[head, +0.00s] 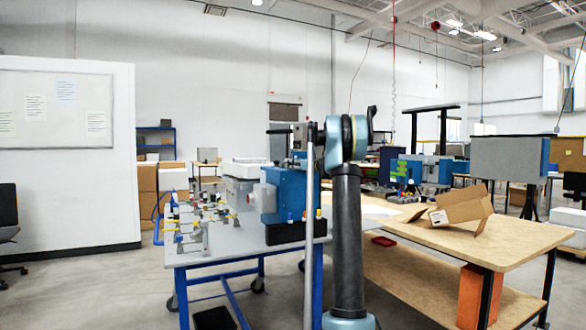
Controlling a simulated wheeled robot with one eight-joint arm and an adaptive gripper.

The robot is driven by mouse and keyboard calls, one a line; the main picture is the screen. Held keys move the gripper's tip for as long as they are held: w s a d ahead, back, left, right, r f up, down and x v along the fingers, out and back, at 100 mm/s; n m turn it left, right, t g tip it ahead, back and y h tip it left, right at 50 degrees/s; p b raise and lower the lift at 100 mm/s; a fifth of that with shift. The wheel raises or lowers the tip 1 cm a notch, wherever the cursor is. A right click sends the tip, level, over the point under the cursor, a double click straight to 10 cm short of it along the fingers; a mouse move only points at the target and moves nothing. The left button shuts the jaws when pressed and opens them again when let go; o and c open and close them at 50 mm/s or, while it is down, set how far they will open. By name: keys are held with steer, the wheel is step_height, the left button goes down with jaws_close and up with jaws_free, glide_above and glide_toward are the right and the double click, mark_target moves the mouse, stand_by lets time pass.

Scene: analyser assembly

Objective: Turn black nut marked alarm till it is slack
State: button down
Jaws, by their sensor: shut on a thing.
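The analyser assembly, with a blue housing (290,190) and a grey box in front of its left side, stands on a grey table (228,240). Small fittings (205,215) in yellow, red and blue, with tubes, stand on the left part of that table. The black nut marked alarm cannot be made out at this size, and no label is readable. My arm rises in the middle of the view and covers part of the housing's right side. My gripper does not show; the end of the arm is hidden or out of view.
The grey table has blue legs. Open floor lies at the left front.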

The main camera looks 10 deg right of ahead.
steer(key=n+g+y, duration=0.2)
steer(key=g, duration=0.1)
steer(key=n+g+y, duration=0.3)
steer(key=shift+w+d, duration=0.2)
steer(key=c, duration=1.4)
jaws_free()
steer(key=shift+s, duration=0.1)
steer(key=shift+a, duration=0.1)
steer(key=m+t+h, duration=0.3)
steer(key=t, duration=0.1)
steer(key=m+t+h, duration=0.2)
steer(key=shift+s+a+m+t+h, duration=0.15)
steer(key=shift+a+m+t+h, duration=0.15)
steer(key=m+t+h, duration=0.1)
steer(key=m+h, duration=0.1)
steer(key=h, duration=0.1)
steer(key=m+t+h, duration=0.1)
steer(key=m+h, duration=0.1)
steer(key=h, duration=0.1)
steer(key=shift+a+m+t+h, duration=0.15)
steer(key=shift+m+t+h, duration=0.15)
steer(key=shift+t, duration=0.1)
steer(key=shift+s+m+h, duration=0.1)
steer(key=shift+m+h, duration=0.7)
steer(key=shift+h, duration=0.5)
